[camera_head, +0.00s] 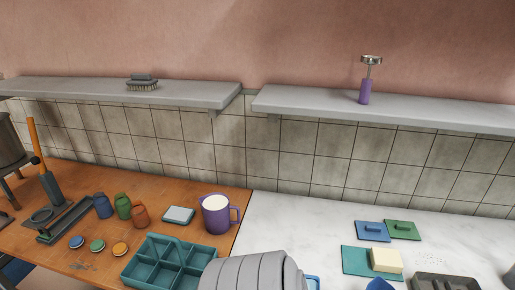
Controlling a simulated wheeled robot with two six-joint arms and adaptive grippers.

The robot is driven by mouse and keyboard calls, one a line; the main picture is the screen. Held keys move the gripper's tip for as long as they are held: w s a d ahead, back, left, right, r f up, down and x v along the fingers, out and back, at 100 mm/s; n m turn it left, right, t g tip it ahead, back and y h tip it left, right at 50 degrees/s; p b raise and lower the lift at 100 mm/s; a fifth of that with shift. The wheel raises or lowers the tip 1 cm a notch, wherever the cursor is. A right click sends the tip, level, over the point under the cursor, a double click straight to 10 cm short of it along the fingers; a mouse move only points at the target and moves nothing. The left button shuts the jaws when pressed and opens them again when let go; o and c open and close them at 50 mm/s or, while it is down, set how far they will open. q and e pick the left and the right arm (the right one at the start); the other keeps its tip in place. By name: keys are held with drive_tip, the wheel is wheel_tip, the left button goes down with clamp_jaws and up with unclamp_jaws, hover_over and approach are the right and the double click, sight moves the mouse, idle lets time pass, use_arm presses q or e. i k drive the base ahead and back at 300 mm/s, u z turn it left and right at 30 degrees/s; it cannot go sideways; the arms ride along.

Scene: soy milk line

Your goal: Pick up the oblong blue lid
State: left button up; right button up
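The oblong blue lid (373,231) lies flat on the white marble counter at the right, with a small raised handle on top. An oblong green lid (404,230) of the same kind lies close beside it on the right. No gripper is seen at either lid. Neither of my grippers is in view. A large grey rounded, banded shape at the bottom middle looks like part of my arm and hides the counter behind it.
A teal board (353,262) with a pale yellow block (386,260) lies in front of the lids. A dark tray (445,282) is at the lower right. A purple mug (216,214) and teal compartment box (158,270) stand left. Shelves (395,109) overhang behind.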

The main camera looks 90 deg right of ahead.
sight(372, 231)
drive_tip(key=k, duration=1.75)
drive_tip(key=z, duration=1.05)
